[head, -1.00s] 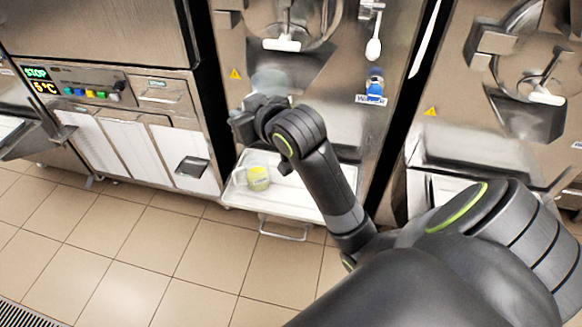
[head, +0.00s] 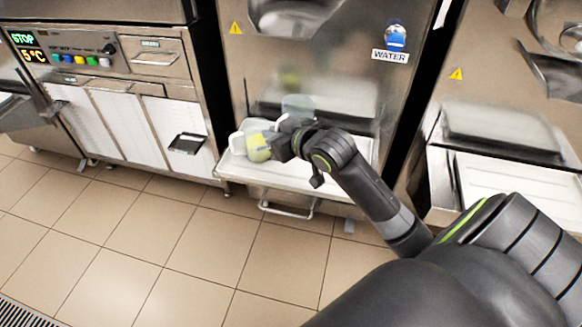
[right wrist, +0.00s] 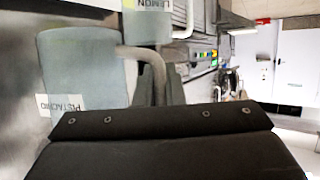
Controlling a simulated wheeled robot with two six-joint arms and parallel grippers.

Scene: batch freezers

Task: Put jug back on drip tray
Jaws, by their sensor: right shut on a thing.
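A pale translucent jug (head: 298,104) labelled PISTACHIO shows behind my right gripper (head: 285,140) in the head view. In the right wrist view the jug (right wrist: 85,70) fills the left side, and its handle runs down to the gripper. My right gripper is shut on that handle. The jug is over the back of the white drip tray (head: 238,171); its base is hidden, so I cannot tell whether it touches. My left gripper is not in view.
A second jug (head: 257,150), with yellow-green contents, stands on the tray's left part, close to my right gripper. Its LEMON label shows in the wrist view (right wrist: 152,5). The steel freezer front (head: 345,70) rises behind the tray. The tray's right part looks clear.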

